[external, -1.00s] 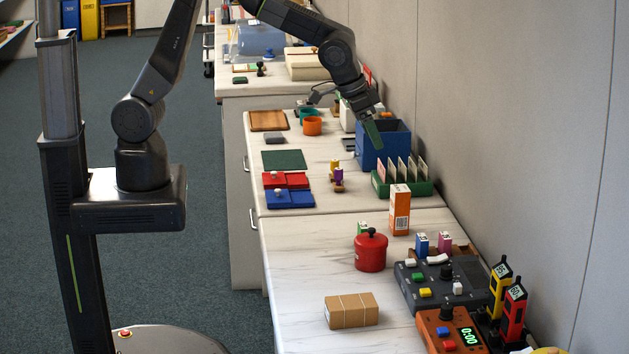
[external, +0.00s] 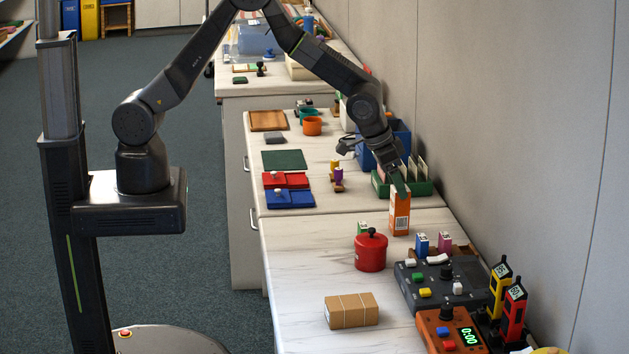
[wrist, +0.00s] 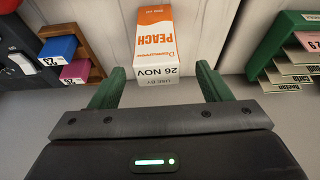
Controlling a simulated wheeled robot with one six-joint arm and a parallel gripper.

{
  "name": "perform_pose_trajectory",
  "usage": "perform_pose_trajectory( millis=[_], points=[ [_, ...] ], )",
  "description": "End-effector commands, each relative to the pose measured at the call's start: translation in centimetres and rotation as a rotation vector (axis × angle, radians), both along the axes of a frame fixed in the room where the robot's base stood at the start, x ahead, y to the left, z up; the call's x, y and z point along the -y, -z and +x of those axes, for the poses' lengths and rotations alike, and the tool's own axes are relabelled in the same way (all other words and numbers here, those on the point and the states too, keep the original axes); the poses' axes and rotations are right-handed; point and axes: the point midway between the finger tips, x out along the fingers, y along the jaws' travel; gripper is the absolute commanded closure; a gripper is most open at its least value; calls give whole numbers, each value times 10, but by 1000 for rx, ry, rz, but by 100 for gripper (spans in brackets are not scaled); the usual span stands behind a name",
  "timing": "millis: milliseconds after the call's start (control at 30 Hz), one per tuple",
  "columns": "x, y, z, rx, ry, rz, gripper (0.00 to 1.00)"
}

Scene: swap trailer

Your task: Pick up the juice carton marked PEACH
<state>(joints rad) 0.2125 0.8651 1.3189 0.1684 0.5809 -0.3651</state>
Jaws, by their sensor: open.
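The orange and white juice carton (external: 400,217) stands upright on the near counter, just in front of the green card rack. In the wrist view the carton (wrist: 156,42) shows the word PEACH and a date label reading 26 NOV, and it lies ahead between the lines of the fingers. My gripper (external: 399,186) is above and at the top of the carton in the external view. In the wrist view my gripper (wrist: 158,83) has its two green fingers spread apart, with the carton's near end about level with the fingertips.
The green rack with cards (external: 421,187) is close behind the carton; its edge (wrist: 267,42) shows at right in the wrist view. Blue (external: 422,244) and pink (external: 444,242) small boxes and a red lidded pot (external: 371,251) stand nearer.

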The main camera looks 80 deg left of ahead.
Motion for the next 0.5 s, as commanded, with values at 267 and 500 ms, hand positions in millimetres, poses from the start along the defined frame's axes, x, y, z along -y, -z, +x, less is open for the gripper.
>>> perform_pose_trajectory(
  millis=[267, 500],
  points=[
    [3, 30, 14, -3, 0, 0, 29],
    [3, 41, 19, -1, -1, -1, 29]
  ],
)
